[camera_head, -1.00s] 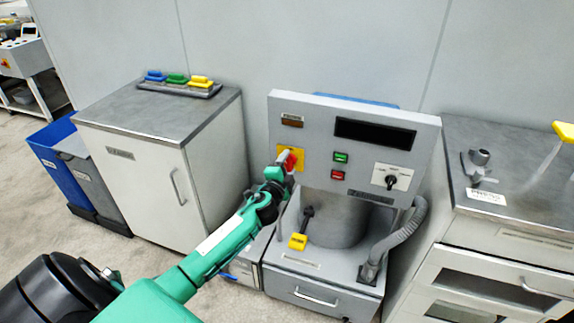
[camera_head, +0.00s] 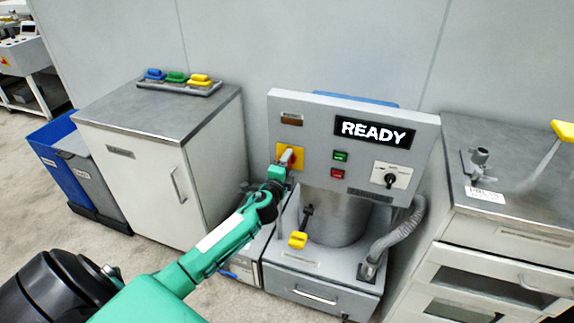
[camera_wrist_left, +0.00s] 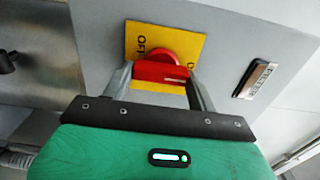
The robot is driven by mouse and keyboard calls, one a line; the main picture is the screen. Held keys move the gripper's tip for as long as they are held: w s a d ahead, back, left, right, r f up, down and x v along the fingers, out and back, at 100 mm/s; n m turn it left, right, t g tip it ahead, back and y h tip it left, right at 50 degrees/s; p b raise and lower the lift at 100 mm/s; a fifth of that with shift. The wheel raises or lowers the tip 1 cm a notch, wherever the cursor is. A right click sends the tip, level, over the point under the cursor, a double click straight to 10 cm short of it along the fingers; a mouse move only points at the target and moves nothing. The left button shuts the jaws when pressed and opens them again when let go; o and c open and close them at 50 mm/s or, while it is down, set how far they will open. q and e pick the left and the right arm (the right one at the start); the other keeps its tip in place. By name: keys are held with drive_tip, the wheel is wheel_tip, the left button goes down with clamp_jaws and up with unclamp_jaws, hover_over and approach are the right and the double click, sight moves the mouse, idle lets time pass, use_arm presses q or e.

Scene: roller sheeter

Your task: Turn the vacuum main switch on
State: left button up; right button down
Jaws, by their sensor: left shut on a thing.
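The main switch is a red rotary handle (camera_wrist_left: 162,72) on a yellow plate (camera_wrist_left: 203,47) with "OFF" lettering, on the machine's grey front panel. In the head view the yellow plate (camera_head: 299,156) is at the panel's left, partly hidden by my gripper. My left gripper (camera_head: 285,163) is at the switch. In the left wrist view its two fingers (camera_wrist_left: 162,85) are on either side of the red handle, shut on it. The display (camera_head: 374,132) on the panel is lit and reads "READY". My right gripper is not in view.
A green button (camera_head: 340,156) and a red button (camera_head: 337,174) sit right of the switch, with a selector knob (camera_head: 390,180) further right. A yellow-handled lever (camera_head: 298,240) stands below. A cabinet (camera_head: 140,180) is at left, a drawer counter (camera_head: 500,215) at right.

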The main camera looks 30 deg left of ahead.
use_arm(q)
drive_tip(key=o, duration=1)
drive_tip(key=b+v, duration=0.1)
drive_tip(key=v, duration=1.2)
drive_tip(key=shift+s+b, duration=0.4)
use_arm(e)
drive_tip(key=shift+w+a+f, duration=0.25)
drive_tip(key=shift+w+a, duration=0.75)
use_arm(q)
drive_tip(key=shift+f, duration=0.1)
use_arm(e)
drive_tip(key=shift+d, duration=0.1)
